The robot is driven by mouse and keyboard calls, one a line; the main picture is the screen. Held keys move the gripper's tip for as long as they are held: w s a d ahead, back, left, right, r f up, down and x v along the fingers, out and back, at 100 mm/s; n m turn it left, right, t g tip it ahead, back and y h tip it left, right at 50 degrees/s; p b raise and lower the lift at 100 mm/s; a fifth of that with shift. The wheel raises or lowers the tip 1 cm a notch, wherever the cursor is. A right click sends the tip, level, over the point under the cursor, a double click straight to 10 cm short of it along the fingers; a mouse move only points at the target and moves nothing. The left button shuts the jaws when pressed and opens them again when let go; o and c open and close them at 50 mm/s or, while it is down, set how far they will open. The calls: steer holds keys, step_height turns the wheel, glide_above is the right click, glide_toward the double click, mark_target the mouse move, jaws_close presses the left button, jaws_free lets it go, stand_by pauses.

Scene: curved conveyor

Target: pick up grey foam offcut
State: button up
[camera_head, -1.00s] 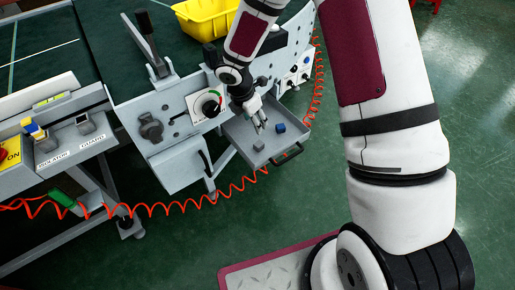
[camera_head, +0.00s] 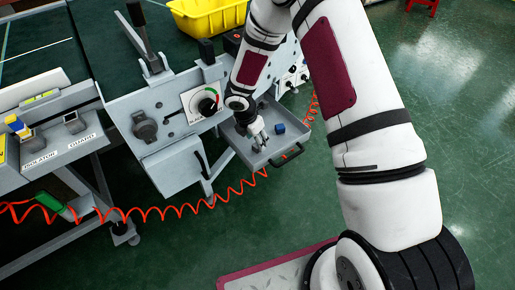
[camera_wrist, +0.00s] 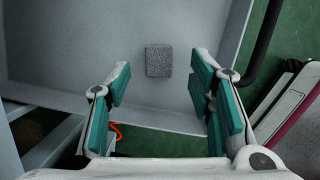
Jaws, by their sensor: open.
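The grey foam offcut (camera_wrist: 159,61), a small speckled block, lies on the floor of an open grey drawer (camera_wrist: 210,20). My gripper (camera_wrist: 163,78) is open, with one teal-padded finger on each side and nothing between the pads. No contact with the offcut shows. In the head view my gripper (camera_head: 259,139) points down into the drawer (camera_head: 297,137); I cannot clearly make out the offcut there.
A blue block (camera_head: 279,128) lies in the drawer to the right of my gripper. The drawer's dark handle (camera_head: 287,155) is at its front. A dial panel (camera_head: 205,101) stands behind left. A coiled orange hose (camera_head: 180,207) runs below, and a yellow bin (camera_head: 207,15) is at the back.

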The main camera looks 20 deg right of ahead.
steer(key=b+x, duration=0.1)
steer(key=x, duration=0.2)
steer(key=shift+w+f, duration=0.1)
steer(key=shift+f, duration=0.15)
steer(key=c, duration=0.8)
steer(key=shift+c, duration=0.2)
steer(key=shift+r, duration=0.15)
